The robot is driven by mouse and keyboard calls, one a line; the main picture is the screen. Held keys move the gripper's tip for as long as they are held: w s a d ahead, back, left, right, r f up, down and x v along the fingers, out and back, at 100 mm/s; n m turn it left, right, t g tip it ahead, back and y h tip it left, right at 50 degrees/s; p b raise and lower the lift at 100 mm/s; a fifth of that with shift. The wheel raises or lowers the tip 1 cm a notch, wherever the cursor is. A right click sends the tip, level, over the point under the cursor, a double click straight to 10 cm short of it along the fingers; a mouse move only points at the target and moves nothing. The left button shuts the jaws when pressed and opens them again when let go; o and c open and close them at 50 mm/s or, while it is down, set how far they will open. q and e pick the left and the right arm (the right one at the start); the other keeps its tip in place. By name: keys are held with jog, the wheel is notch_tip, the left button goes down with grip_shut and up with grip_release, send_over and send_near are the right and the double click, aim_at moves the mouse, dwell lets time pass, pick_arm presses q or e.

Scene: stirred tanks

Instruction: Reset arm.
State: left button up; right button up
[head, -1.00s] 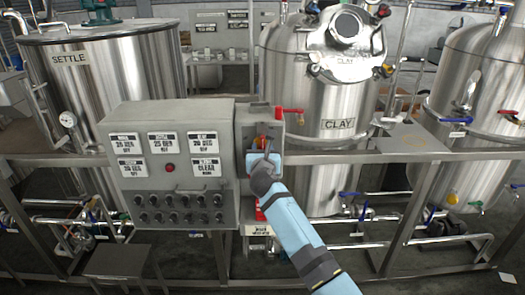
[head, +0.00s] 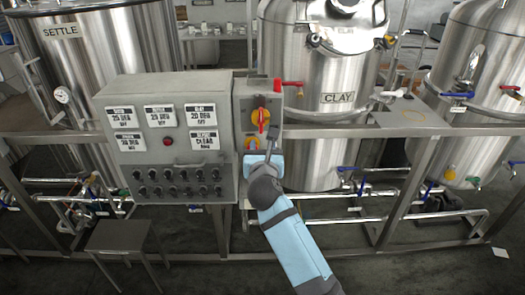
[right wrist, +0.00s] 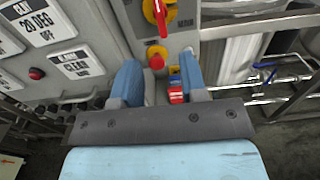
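My right gripper (head: 268,142) is in front of the narrow switch panel at the right side of the grey control box (head: 165,92). In the right wrist view the gripper's two blue fingers (right wrist: 160,82) are spread apart with nothing held between them. Above it is a yellow rotary switch (head: 262,116) with a red handle, which also shows at the top of the right wrist view (right wrist: 157,12). Below that switch is a red button on a yellow base (right wrist: 157,58), partly hidden by the gripper in the head view. My left gripper is not in view.
Steel tanks labelled SETTLE (head: 95,70) and CLAY (head: 325,150) stand behind a metal rail (head: 350,132). Pipes with blue-handled valves (head: 362,186) run low at the right. A small metal stand (head: 120,234) is at lower left. The floor at lower right is mostly clear.

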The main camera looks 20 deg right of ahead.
jog(key=shift+s+a, duration=0.1)
jog(key=shift+s, duration=0.25)
jog(key=s+f+m+g+y+p, duration=0.2)
jog(key=s+f+m+g+y, duration=0.1)
jog(key=s+f+m, duration=1)
jog(key=s+f+m+g+y+p, duration=0.2)
jog(key=s+f+m+y, duration=0.3)
jog(key=s+f+m, duration=0.8)
jog(key=s+m+g, duration=0.1)
jog(key=s+m, duration=0.2)
jog(key=s, duration=0.5)
jog(key=shift+f+m, duration=0.15)
jog(key=shift+m, duration=0.15)
